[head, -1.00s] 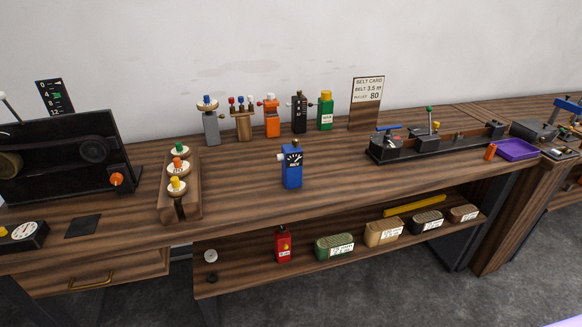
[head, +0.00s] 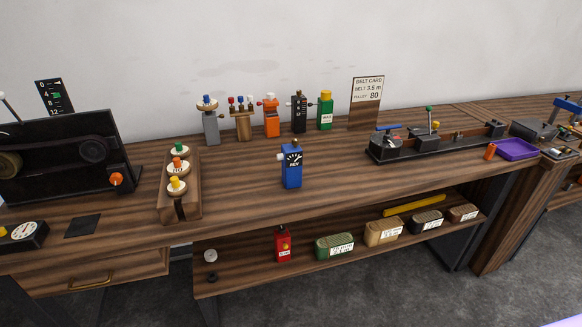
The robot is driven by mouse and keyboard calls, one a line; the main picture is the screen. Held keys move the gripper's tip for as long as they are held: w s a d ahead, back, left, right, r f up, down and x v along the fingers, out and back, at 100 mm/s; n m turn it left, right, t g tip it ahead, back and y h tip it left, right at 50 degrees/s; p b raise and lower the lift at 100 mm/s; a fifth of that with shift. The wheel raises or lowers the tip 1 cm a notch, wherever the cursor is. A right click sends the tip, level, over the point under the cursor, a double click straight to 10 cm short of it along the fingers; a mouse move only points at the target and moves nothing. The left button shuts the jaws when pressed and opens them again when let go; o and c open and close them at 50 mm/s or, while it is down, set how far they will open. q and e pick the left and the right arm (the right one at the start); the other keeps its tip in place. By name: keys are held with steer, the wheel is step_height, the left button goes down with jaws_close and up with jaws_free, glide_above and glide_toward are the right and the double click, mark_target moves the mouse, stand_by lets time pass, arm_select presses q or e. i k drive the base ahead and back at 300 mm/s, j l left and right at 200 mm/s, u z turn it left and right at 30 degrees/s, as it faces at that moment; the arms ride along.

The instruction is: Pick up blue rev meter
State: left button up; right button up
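The blue rev meter (head: 292,168) stands upright on the wooden bench (head: 340,170), near the middle of the head view. It has a dark dial face with white marks, a small knob on top and a light stub on its left side. Nothing touches it. Neither of my grippers shows in the head view.
A wooden rack (head: 180,205) with coloured knobs stands left of the meter. An orange device (head: 272,117), a black one (head: 299,112) and a green one (head: 325,110) stand behind it. A long black apparatus (head: 435,143) lies right. Bench around the meter is clear.

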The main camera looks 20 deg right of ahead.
mark_target(292, 162)
steer(key=i+l, duration=0.9)
steer(key=l, duration=0.25)
